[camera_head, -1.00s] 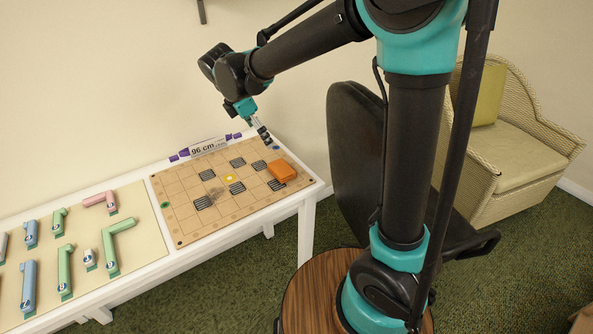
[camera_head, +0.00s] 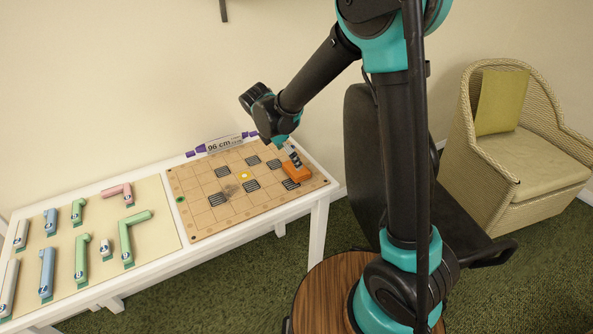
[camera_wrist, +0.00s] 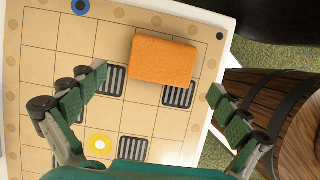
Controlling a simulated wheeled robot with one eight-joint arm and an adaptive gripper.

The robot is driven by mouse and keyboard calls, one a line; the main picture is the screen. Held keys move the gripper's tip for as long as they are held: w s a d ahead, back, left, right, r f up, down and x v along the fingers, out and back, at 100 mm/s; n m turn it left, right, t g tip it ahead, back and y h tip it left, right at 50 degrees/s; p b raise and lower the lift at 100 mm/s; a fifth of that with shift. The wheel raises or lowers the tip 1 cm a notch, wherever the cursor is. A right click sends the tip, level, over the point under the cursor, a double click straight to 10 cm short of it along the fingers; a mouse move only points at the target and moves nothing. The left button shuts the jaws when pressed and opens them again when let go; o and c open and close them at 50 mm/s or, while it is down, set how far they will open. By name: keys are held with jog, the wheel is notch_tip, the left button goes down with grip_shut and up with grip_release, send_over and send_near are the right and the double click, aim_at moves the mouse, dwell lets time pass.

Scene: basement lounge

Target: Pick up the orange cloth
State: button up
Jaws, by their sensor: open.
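The orange cloth (camera_head: 297,172) is a folded, block-like rectangle lying on the wooden grid board (camera_head: 205,185), near its right end. In the wrist view the cloth (camera_wrist: 164,60) lies flat across grid squares and partly over dark striped patches. My gripper (camera_head: 296,161) is just above the cloth in the head view, its tip overlapping it there. In the wrist view my gripper (camera_wrist: 156,82) is open, one finger to the left and one to the right of the cloth, with nothing between them held. Whether a fingertip touches the cloth cannot be told.
The board lies on a white table (camera_head: 150,265). A purple-capped "96 cm" marker-like object (camera_head: 222,143) lies along the back edge. Pink, green and blue pieces (camera_head: 128,235) lie on the left panel. A dark chair back (camera_head: 362,150) and a wooden barrel (camera_wrist: 290,110) stand beside the table's right end.

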jog(key=x, duration=0.5)
jog(key=shift+s+d, duration=0.1)
jog(key=shift+d, duration=0.1)
jog(key=c, duration=1)
